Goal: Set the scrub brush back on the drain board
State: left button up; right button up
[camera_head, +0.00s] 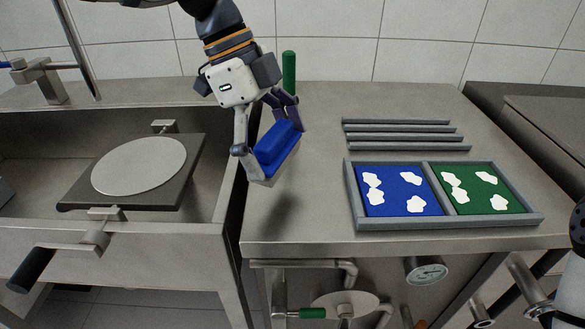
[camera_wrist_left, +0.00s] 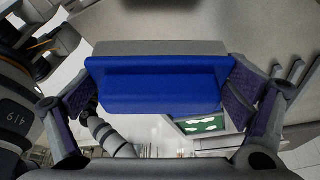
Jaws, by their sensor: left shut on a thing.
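The scrub brush (camera_head: 277,146) has a blue back and grip and a pale grey underside. My left gripper (camera_head: 268,134) is shut on it, one finger at each end. The brush is held tilted above the left part of the steel counter, with its shadow on the counter below. In the left wrist view the brush (camera_wrist_left: 158,88) spans between both fingers. Several parallel grey slats (camera_head: 405,136) lie on the counter to the right and look like the drain board. The brush is apart from them, to their left. My right gripper is out of view.
A grey-framed tray (camera_head: 448,222) with blue and green panels bearing white patches sits in front of the slats. A green upright handle (camera_head: 289,72) stands behind the brush. A sink-like recess with a round grey disc (camera_head: 139,166) on a dark plate lies left. The counter between brush and tray is clear.

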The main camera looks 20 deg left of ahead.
aim_at(289, 185)
pick_arm(q)
jog(key=shift+w+d+f, duration=0.25)
jog(key=shift+w+f, duration=0.1)
jog(key=shift+f, duration=0.15)
jog(key=shift+w+d+f, duration=0.2)
jog(key=shift+w+f, duration=0.15)
jog(key=shift+f, duration=0.15)
jog(key=shift+w+d+f, duration=0.15)
jog(key=shift+f, duration=0.75)
jog(key=shift+w+d+f, duration=0.1)
jog(key=shift+w+f, duration=0.05)
jog(key=shift+f, duration=0.75)
jog(key=shift+f, duration=0.15)
jog(key=o, duration=1.6)
jog(key=v, duration=1.2)
